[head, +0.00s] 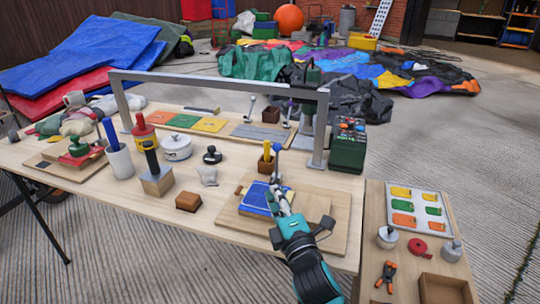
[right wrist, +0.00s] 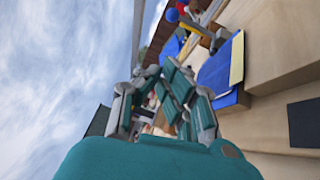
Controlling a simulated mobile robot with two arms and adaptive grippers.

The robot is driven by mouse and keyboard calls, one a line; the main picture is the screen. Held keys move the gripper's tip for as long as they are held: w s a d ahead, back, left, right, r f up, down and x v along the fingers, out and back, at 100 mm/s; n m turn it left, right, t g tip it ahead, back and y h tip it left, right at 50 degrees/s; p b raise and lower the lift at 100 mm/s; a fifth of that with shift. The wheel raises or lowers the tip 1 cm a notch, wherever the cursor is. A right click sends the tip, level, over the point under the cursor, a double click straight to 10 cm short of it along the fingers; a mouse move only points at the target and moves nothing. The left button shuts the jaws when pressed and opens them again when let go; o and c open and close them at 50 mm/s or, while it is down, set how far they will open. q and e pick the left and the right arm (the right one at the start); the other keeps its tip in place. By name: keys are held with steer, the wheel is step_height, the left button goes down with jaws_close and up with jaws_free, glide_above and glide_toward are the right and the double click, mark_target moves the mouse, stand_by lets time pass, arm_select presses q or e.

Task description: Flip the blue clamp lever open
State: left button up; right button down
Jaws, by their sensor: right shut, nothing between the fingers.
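The blue clamp lever (head: 277,150) has a round blue knob on a metal arm that stands upright above the wooden board (head: 322,207) at the table's front right. Its blue knob (right wrist: 172,15) also shows at the top of the right wrist view. A blue sheet (head: 255,204) with a yellow edge lies on the board beneath it. My right gripper (head: 276,193) is shut and empty over the board, just below and in front of the knob. In the right wrist view its fingers (right wrist: 160,78) are together, apart from the knob. My left gripper is not seen.
A metal frame (head: 220,82) spans the table. A side table (head: 410,245) with clamps and a swatch tray (head: 417,210) stands at right.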

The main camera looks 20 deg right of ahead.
mark_target(276, 165)
steer(key=w, duration=0.6)
steer(key=w+r, duration=0.1)
steer(key=w, duration=0.2)
steer(key=shift+w+a, duration=0.15)
steer(key=shift+w, duration=0.15)
steer(key=w+d, duration=0.2)
steer(key=shift+w+r, duration=0.2)
steer(key=shift+w, duration=0.2)
steer(key=shift+w+d+r, duration=0.1)
steer(key=shift+w+d, duration=0.25)
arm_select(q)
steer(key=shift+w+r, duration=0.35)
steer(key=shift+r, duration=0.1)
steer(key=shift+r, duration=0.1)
